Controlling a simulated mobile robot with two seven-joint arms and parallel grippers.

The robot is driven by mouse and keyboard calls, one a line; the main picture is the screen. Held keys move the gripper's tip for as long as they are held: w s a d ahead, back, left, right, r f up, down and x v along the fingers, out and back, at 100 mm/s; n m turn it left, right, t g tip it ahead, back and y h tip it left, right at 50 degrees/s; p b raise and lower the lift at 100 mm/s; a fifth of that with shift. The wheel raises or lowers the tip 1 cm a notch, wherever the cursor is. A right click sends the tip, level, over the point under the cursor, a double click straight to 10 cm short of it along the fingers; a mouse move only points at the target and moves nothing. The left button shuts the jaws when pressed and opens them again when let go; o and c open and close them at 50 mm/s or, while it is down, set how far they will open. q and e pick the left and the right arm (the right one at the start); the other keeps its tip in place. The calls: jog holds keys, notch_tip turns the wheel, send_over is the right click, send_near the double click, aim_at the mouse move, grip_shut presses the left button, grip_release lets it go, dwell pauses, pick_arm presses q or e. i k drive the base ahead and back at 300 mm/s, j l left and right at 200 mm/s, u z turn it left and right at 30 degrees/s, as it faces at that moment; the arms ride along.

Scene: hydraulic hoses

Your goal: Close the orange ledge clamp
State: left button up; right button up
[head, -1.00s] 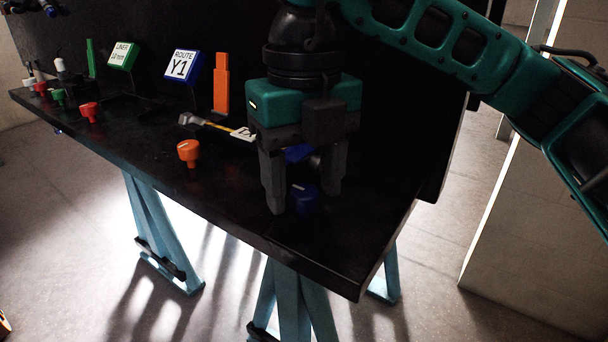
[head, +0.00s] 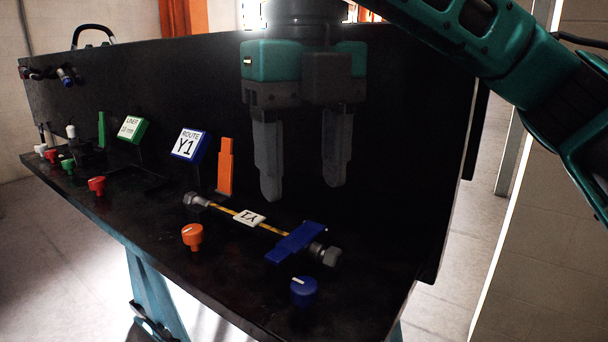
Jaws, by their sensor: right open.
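The orange ledge clamp shows as an upright orange bar (head: 225,167) at the back of the dark ledge (head: 150,245). An orange knob (head: 193,236) stands in front of it, near the ledge's front edge. A yellow hose (head: 271,228) with a white Y1 tag (head: 249,217) lies on the ledge; its left metal fitting (head: 197,200) is between the orange bar and the knob. My right gripper (head: 301,186) is open and empty, pointing down above the hose, right of the orange bar. My left gripper is out of view.
A blue bar (head: 297,242) lies across the hose's right end, behind a blue knob (head: 303,291). A blue ROUTE Y1 sign (head: 188,145) stands left of the orange bar. Further left are a green sign (head: 131,129), a green upright bar (head: 102,129) and a red knob (head: 97,185).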

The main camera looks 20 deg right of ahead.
aim_at(225, 157)
jog(key=k, duration=1)
